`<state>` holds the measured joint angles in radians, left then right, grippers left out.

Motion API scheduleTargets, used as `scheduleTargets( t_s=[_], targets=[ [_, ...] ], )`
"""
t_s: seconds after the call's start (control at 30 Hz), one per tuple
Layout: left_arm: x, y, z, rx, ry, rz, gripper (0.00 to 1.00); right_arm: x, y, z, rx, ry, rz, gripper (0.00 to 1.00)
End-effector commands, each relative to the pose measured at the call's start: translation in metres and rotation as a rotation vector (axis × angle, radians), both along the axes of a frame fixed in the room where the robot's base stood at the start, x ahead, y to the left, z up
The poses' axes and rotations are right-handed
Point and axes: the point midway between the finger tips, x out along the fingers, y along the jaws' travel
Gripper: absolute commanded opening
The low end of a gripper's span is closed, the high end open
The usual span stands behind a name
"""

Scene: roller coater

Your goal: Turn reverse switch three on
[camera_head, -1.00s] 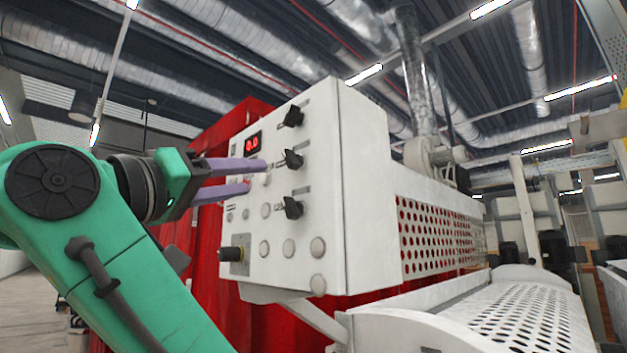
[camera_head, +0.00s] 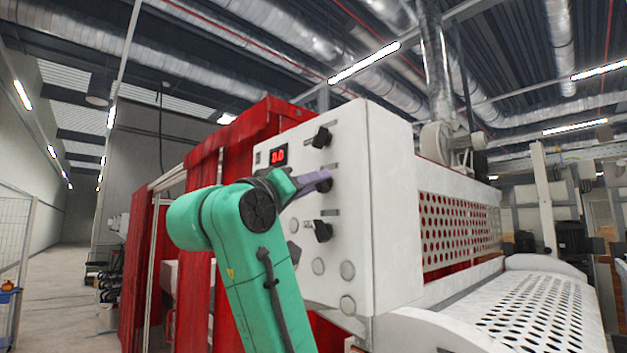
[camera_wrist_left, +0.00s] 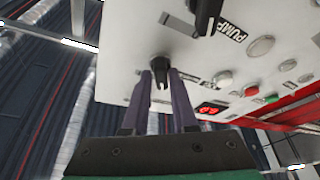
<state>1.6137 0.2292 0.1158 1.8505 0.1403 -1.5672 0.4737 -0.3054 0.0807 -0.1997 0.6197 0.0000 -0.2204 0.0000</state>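The white control panel (camera_head: 370,190) carries three dark knobs in a column. The top knob (camera_head: 322,137) and the bottom knob (camera_head: 322,230) are clear in the head view. The middle knob (camera_head: 326,184) is at the tips of my left gripper (camera_head: 312,182). In the left wrist view, the purple fingers of my left gripper (camera_wrist_left: 161,80) stand apart on either side of this knob (camera_wrist_left: 160,66); I cannot tell whether they touch it. Another knob (camera_wrist_left: 205,12), beside a "PUMP" label, is at the top of that view. My right gripper is not in view.
A red digital display (camera_head: 278,155) is left of the knobs. Round buttons (camera_head: 347,270) sit low on the panel. A perforated guard (camera_head: 460,230) extends right, and red curtains (camera_head: 190,200) hang behind my left arm.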

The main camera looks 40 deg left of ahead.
Motion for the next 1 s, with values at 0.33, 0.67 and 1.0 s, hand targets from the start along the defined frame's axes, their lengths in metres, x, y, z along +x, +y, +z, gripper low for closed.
scheduleTargets(
  t_s=[0.33, 0.67, 1.0],
  targets=[
    [0.000, 0.000, -0.001, 0.009, 0.001, -0.001, 0.00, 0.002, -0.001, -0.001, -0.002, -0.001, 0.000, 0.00],
    [0.000, 0.001, -0.003, 0.128, -0.009, 0.002, 0.00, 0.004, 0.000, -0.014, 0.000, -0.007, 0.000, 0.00],
    [0.000, 0.003, -0.004, 0.413, -0.033, 0.003, 0.00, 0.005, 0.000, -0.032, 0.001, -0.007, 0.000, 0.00]
  ],
)
